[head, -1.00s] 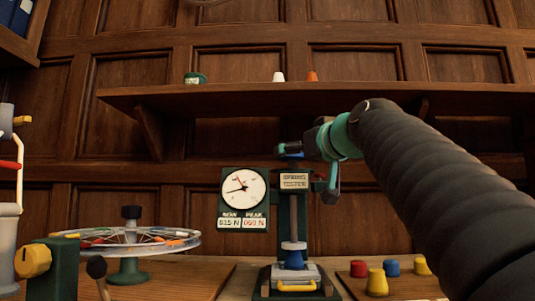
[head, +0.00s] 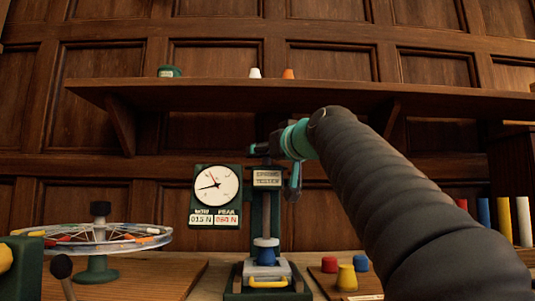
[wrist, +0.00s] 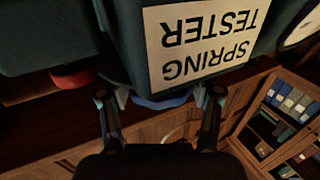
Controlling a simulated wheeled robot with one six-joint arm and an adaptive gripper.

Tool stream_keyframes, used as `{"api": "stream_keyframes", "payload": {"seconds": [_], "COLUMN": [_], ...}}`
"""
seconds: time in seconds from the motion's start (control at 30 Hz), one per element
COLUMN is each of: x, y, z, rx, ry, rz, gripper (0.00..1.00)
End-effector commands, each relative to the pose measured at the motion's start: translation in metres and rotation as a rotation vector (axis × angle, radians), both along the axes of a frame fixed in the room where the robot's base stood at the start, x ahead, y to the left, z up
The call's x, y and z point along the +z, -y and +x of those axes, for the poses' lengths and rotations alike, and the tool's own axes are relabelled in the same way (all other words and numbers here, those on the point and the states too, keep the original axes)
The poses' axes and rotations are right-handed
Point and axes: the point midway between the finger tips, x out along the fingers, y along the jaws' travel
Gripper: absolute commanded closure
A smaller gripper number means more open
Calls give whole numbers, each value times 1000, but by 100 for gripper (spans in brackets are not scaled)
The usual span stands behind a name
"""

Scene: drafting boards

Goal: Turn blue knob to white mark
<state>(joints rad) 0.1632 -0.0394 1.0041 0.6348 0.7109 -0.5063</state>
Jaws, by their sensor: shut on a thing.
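The dark green spring tester (head: 257,215) stands on the bench, with a "SPRING TESTER" label and a round dial (head: 215,186) on its left. The blue knob (wrist: 160,101) sits at the tester's top and shows between my fingers in the wrist view. In the head view it is a small blue patch (head: 259,148), partly covered. My gripper (wrist: 160,96) is shut on the knob's sides. In the head view my gripper (head: 270,149) is at the tester's top and small. I cannot make out a white mark on the knob.
A spoked wheel on a stand (head: 97,240) is at left. Red, yellow and blue caps (head: 346,278) lie on a board at right. Coloured cylinders (head: 504,220) stand farther right. A wall shelf (head: 330,95) runs behind, above the tester.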

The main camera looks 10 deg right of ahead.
Motion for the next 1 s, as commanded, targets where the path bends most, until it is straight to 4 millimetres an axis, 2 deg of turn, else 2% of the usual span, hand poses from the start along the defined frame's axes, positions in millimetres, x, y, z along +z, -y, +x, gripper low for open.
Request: {"api": "stream_keyframes", "payload": {"seconds": [0.23, 0.47, 1.0], "x": [-1, -1, 4], "y": [-1, -1, -2], "z": [1, 1, 2], "rx": [24, 122, 578], "ry": [-1, 0, -1], "rz": [-2, -2, -1], "gripper": [71, 71, 71]}}
